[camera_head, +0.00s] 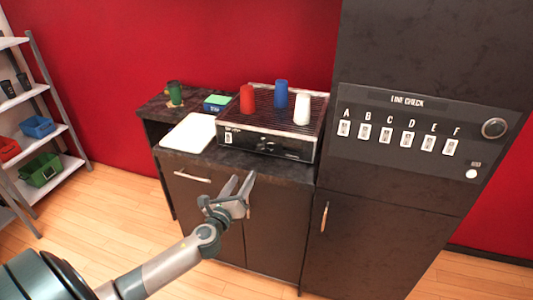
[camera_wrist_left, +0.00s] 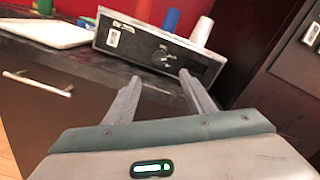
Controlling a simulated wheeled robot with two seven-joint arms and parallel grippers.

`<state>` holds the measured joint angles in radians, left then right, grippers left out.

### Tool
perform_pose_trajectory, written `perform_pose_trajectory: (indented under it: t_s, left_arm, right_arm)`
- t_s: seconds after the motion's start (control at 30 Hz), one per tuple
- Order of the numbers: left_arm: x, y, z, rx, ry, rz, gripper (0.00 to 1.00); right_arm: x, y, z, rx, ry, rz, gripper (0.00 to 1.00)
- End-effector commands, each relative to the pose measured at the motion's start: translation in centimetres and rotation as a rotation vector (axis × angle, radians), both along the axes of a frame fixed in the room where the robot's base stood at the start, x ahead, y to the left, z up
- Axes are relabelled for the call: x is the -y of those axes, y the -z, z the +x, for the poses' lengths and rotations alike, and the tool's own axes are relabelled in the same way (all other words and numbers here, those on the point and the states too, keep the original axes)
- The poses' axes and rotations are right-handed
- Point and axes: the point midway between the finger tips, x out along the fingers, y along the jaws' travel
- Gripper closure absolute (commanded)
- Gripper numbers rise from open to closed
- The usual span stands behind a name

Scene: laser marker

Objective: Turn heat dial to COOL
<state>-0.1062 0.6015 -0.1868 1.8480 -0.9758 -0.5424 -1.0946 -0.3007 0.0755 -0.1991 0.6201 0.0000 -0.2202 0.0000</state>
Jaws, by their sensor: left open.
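The heat dial (camera_wrist_left: 161,54) is a dark round knob on the front panel of the black laser marker (camera_head: 230,136) on the counter. In the head view the dial (camera_head: 266,146) is small, and its setting and any COOL label are too small to read. My left gripper (camera_head: 241,182) is open and empty, in front of the counter and below the machine's front panel. In the left wrist view its two fingers (camera_wrist_left: 158,88) point up toward the panel, apart from the dial. My right gripper is in neither view.
Red (camera_head: 247,99), blue (camera_head: 281,94) and white (camera_head: 302,109) cups stand on the machine. A white tray (camera_head: 188,133) lies left of it. A tall dark cabinet (camera_head: 390,190) with a switch panel stands right. Shelves with bins stand far left.

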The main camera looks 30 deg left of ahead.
Motion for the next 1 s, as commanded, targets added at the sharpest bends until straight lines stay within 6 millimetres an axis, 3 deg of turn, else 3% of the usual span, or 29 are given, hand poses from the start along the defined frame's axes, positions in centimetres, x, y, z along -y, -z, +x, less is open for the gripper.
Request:
perform_pose_trajectory:
  t_s: [0.2,0.47,0.67,1.0]
  left_arm:
    - [0.0,0.1,0.0,-0.001,0.0,-0.003,0.5]
    - [-0.3,0.0,0.9,-0.001,-0.001,-0.004,0.5]
    - [-0.7,0.0,3.1,-0.002,-0.002,-0.006,0.5]
    - [-2.0,0.0,8.5,-0.001,-0.002,-0.006,0.5]
  right_arm:
    - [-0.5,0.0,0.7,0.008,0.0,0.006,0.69]
    - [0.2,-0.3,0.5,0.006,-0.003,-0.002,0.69]
    - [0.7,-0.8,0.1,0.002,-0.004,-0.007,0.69]
    - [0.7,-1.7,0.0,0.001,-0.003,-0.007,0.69]
